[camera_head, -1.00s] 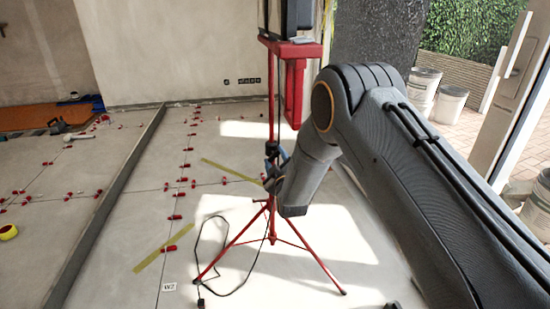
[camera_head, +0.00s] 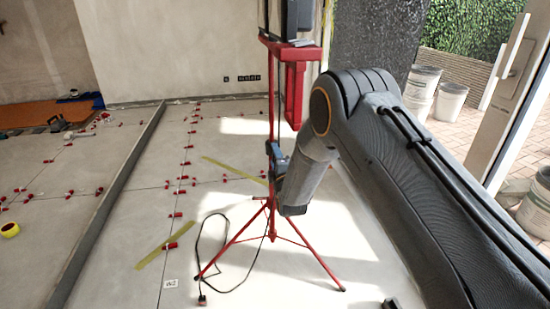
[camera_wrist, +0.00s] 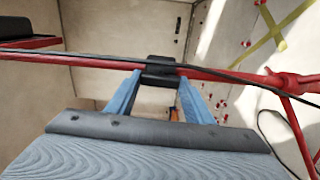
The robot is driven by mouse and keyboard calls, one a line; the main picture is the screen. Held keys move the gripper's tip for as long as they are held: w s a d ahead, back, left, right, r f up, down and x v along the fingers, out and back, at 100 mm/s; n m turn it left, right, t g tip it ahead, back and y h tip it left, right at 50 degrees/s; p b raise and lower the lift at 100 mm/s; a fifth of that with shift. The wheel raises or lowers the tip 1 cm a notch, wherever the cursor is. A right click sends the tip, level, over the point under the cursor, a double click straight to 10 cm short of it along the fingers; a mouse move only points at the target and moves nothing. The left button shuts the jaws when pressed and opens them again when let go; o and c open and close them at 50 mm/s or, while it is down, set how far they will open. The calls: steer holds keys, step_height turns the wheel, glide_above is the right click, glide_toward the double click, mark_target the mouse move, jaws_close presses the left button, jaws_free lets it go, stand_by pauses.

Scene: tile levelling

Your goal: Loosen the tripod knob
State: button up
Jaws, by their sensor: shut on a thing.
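The red tripod (camera_head: 234,243) stands upright on the tiled floor in the head view, its legs spread. Its red pole (camera_wrist: 60,57) runs across the wrist view. The dark tripod knob (camera_wrist: 160,72) sits on the pole, between the blue fingertips. My gripper (camera_wrist: 155,84) is shut on the knob, with one finger on each side of it. In the head view my gripper (camera_head: 277,158) reaches the pole above the legs. The knob is hidden there behind the gripper.
A black cable (camera_head: 200,258) hangs along the pole and loops on the floor by the legs. Red levelling clips (camera_head: 172,245) dot the tiles. A red bracket (camera_head: 292,95) and dark lamp housing (camera_head: 298,18) are on the tripod above my gripper. Buckets (camera_head: 450,100) stand outside right.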

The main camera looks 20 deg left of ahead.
steer(key=shift+f+n, duration=0.1)
steer(key=shift+n, duration=0.2)
steer(key=shift+s, duration=0.1)
steer(key=o, duration=1.1)
steer(key=shift+a, duration=0.1)
steer(key=shift+c, duration=0.2)
steer(key=p+v, duration=0.1)
steer(key=v, duration=0.6)
steer(key=shift+s+d, duration=0.25)
steer(key=shift+s, duration=0.05)
